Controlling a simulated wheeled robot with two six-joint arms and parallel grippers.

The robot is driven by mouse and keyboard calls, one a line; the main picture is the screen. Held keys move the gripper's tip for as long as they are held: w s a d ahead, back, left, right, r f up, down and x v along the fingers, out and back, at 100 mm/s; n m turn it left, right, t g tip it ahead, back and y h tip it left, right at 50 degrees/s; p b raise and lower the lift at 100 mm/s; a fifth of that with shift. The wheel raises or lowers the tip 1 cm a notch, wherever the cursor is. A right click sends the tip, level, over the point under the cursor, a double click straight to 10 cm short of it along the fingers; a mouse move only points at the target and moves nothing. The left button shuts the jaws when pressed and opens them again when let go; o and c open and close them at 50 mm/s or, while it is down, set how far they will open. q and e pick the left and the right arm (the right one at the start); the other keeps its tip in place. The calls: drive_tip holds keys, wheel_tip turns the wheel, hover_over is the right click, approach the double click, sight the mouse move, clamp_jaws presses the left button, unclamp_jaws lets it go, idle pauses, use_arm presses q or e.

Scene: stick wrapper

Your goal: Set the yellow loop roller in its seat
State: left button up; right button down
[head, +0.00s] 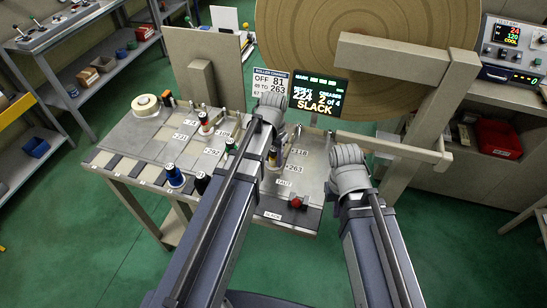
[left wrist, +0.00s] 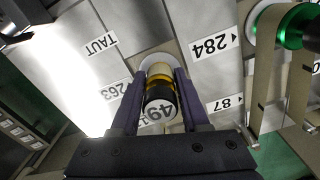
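The yellow loop roller (left wrist: 160,82) has a yellow band, a cream lower part and a black top with a number that looks like 49. It stands between the fingers of my left gripper (left wrist: 160,106), which press close on both its sides. A pale round seat (left wrist: 155,61) shows at its far end; whether the roller is fully down in it I cannot tell. In the head view the roller (head: 272,161) is partly hidden by my left gripper (head: 272,150), over the right part of the bench. My right arm's wrist stands to the right; its fingertips are hidden.
The bench (head: 145,137) bears several other rollers, among them a red one (head: 205,119), a blue one (head: 174,175) and a green one (left wrist: 294,26). A red button (head: 297,202) is at the front right. A display (head: 318,97) reads SLACK before a large brown disc (head: 300,35).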

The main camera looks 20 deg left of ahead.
use_arm(q)
drive_tip(key=o, duration=0.3)
drive_tip(key=shift+o, duration=0.2)
drive_tip(key=shift+r, duration=0.1)
wheel_tip(320, 180, up, 12)
drive_tip(key=p, duration=1.2)
drive_tip(key=shift+r, duration=0.15)
drive_tip(key=s+d+y, duration=0.1)
drive_tip(key=s+d, duration=0.9)
drive_tip(key=s, duration=0.4)
drive_tip(key=shift+d, duration=0.3)
drive_tip(key=shift+f+b, duration=0.3)
drive_tip(key=shift+f, duration=0.15)
